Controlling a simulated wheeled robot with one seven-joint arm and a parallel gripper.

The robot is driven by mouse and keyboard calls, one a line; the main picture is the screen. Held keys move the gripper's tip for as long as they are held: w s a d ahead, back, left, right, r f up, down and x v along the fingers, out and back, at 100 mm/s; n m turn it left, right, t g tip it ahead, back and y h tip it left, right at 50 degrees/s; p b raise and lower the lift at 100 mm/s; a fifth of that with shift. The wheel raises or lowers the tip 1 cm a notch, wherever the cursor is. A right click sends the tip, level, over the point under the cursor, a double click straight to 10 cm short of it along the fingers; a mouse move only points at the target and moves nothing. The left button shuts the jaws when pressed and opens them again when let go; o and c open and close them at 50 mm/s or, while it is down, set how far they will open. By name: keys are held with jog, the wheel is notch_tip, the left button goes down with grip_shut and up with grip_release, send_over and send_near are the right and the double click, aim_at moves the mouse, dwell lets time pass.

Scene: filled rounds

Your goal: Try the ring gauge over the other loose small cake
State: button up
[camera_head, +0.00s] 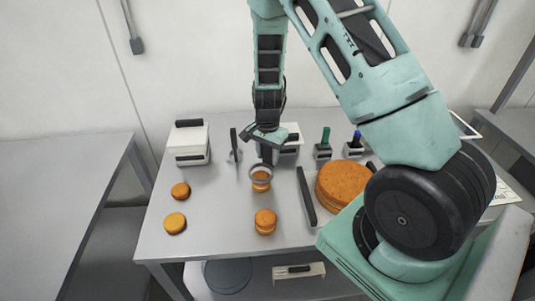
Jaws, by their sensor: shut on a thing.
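My gripper (266,155) points down over the middle of the table and is shut on the ring gauge (250,176), a thin grey ring. The ring is at the top of a small filled cake (261,187), whose orange top shows inside it. I cannot tell whether the ring is around the cake or just above it. Another small filled cake (265,222) stands apart, nearer the table's front edge. Two single orange rounds (180,190) (175,223) lie at the left.
A large filled cake (342,182) is at the right, partly behind my arm, with a dark bar (307,196) beside it. A white box (188,145), an upright dark-handled tool (234,145) and green- (325,137) and blue-handled (356,138) tools stand behind.

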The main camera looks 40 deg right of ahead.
aim_at(267, 164)
jog(key=shift+f+b, duration=2.05)
jog(key=shift+f, duration=0.8)
jog(key=shift+r, duration=0.2)
dwell(1.1)
jog(key=shift+r+p, duration=3.95)
jog(key=shift+r, duration=0.8)
